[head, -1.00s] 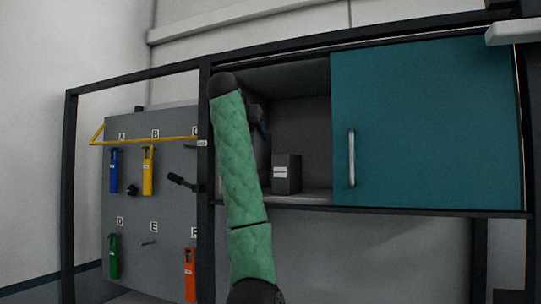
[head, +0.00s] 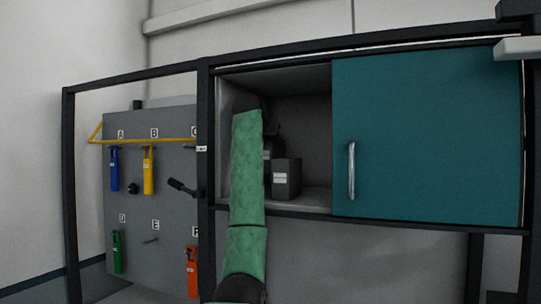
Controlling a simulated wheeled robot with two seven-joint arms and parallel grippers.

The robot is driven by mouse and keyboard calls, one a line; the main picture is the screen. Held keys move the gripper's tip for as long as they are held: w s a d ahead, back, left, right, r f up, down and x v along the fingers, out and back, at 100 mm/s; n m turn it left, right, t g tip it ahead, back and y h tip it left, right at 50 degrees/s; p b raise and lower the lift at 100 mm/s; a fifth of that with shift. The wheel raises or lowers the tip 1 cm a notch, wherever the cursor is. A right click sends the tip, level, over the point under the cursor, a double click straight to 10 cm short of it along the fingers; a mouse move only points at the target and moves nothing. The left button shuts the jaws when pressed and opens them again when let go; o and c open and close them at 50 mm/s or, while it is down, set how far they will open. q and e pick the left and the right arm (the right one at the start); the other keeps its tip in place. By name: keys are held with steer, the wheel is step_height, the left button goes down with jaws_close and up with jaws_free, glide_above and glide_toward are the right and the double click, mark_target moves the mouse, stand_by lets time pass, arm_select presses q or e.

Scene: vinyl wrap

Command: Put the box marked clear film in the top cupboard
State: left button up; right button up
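The top cupboard (head: 318,199) is open on its left half, and a teal sliding door covers its right half. A dark grey box (head: 286,178) with a small white label stands upright inside, on the cupboard floor. A second dark shape with a pale label, apparently another box (head: 268,155), shows behind it and to its left, partly hidden by my arm. I cannot read either label. My green-sleeved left arm reaches up into the open half. My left gripper (head: 273,130) is mostly hidden behind the arm, beside the second box; its fingers and any hold are unclear. My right gripper is not identifiable.
The teal door (head: 430,135) has a vertical handle (head: 351,170). A black frame post (head: 205,150) stands just left of the opening. A grey pegboard (head: 170,225) with coloured tools hangs further left. A white bar (head: 518,48) juts in at upper right.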

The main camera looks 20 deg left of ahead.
mark_target(270, 159)
arm_select(q)
steer(key=shift+f+p, duration=0.4)
steer(key=shift+f, duration=0.75)
steer(key=shift+f+p, duration=0.4)
steer(key=shift+p, duration=0.15)
steer(key=shift+f+p, duration=0.3)
steer(key=shift+p, duration=0.05)
steer(key=shift+f+p, duration=0.65)
steer(key=shift+p, duration=0.15)
steer(key=shift+w+a+f, duration=0.1)
steer(key=shift+w+f, duration=0.1)
steer(key=shift+f, duration=0.25)
arm_select(e)
steer(key=s+r, duration=0.3)
steer(key=s, duration=0.1)
steer(key=shift+d+r, duration=0.2)
steer(key=shift+r, duration=0.2)
arm_select(q)
steer(key=shift+f, duration=0.1)
